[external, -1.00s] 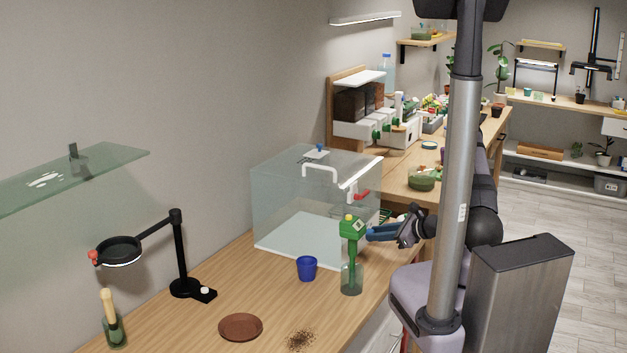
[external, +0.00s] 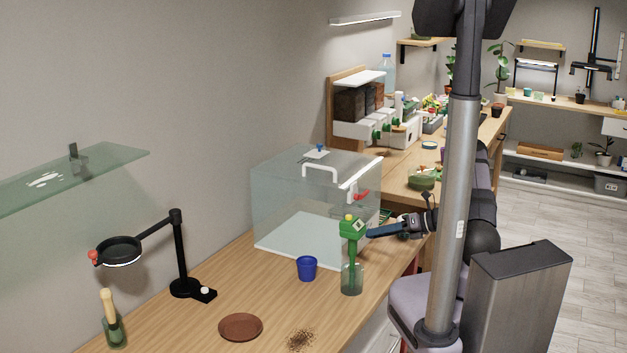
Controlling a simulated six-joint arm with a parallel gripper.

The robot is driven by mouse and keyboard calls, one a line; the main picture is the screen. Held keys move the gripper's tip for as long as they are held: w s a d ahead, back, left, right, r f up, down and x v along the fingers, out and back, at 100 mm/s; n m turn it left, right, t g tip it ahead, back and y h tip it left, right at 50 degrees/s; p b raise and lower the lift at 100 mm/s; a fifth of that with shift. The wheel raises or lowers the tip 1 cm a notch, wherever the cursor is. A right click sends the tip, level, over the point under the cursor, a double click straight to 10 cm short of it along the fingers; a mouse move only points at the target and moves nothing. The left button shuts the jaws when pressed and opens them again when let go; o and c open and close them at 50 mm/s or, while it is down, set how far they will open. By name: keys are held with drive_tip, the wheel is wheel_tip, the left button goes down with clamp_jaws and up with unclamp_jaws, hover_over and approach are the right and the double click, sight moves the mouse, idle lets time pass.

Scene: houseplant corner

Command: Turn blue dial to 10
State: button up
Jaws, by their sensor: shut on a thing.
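A small blue knob (external: 319,147) also shows on a white plate on top of the glass case.
The clear glass case (external: 290,210) with a white handle stands just behind the bottle. A blue cup (external: 307,268) is left of it. A brown saucer (external: 240,327), spilled soil (external: 300,340) and a black magnifier lamp (external: 180,260) are further left.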

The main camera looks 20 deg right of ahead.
drive_tip(key=shift+m, duration=0.3)
idle(0.4)
drive_tip(key=o, duration=0.8)
drive_tip(key=shift+d, duration=0.2)
drive_tip(key=b+v, duration=0.2)
drive_tip(key=v, duration=0.4)
drive_tip(key=shift+b, duration=0.3)
drive_tip(key=shift+s+d+r, duration=0.2)
drive_tip(key=shift+s+d, duration=0.05)
drive_tip(key=shift+d, duration=0.15)
